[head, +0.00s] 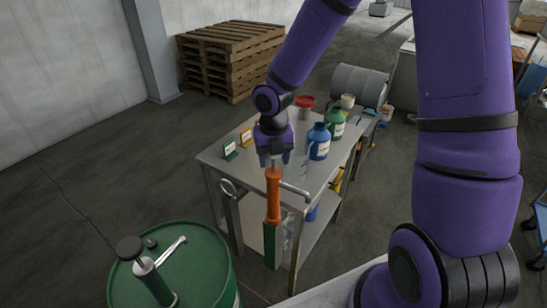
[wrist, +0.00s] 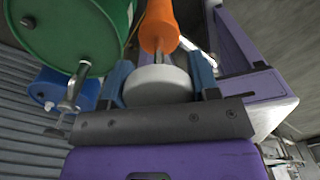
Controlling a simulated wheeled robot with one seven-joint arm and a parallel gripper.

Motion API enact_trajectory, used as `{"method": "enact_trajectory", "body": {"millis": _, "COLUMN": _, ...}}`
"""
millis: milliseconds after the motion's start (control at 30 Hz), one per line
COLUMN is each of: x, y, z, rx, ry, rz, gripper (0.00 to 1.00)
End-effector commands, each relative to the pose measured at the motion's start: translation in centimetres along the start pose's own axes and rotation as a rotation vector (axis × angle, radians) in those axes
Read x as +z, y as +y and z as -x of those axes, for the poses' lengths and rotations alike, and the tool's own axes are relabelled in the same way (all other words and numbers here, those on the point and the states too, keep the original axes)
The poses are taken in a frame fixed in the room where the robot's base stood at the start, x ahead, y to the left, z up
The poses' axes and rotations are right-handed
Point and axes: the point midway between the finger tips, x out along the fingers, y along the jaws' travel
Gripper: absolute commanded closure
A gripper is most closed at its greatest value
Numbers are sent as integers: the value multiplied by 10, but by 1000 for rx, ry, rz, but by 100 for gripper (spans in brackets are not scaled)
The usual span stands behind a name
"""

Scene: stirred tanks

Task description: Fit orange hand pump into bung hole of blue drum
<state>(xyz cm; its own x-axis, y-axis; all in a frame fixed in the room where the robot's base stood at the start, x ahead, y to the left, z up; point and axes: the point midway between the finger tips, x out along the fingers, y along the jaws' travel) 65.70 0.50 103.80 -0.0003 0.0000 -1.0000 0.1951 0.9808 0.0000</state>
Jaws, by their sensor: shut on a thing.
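My gripper (head: 275,160) is shut on the top of the orange hand pump (head: 273,197), which hangs upright in front of the metal table. Its lower part is green, and a silver spout juts to the right. In the wrist view a pale round knob (wrist: 157,86) sits between my blue fingers, with a rod leading to the orange body (wrist: 159,28). The blue drum (wrist: 62,86) shows only in part at the left of the wrist view, behind a silver fitting. Its bung hole cannot be made out, and the drum is not seen in the head view.
A green drum (head: 190,250) stands at lower left, with a dark-knobbed pump (head: 150,275) and a silver tool on its top. The metal table (head: 215,158) holds blue and green bottles, small signs and a red funnel. Pallets (head: 230,60) stand behind; floor at left is clear.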

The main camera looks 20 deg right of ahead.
Motion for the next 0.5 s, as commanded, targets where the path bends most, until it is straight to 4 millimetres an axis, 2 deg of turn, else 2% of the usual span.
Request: {"method": "enact_trajectory", "body": {"millis": 500, "x": 1, "y": 0, "z": 5, "rx": 0, "ry": -2, "rz": 0, "gripper": 64}}
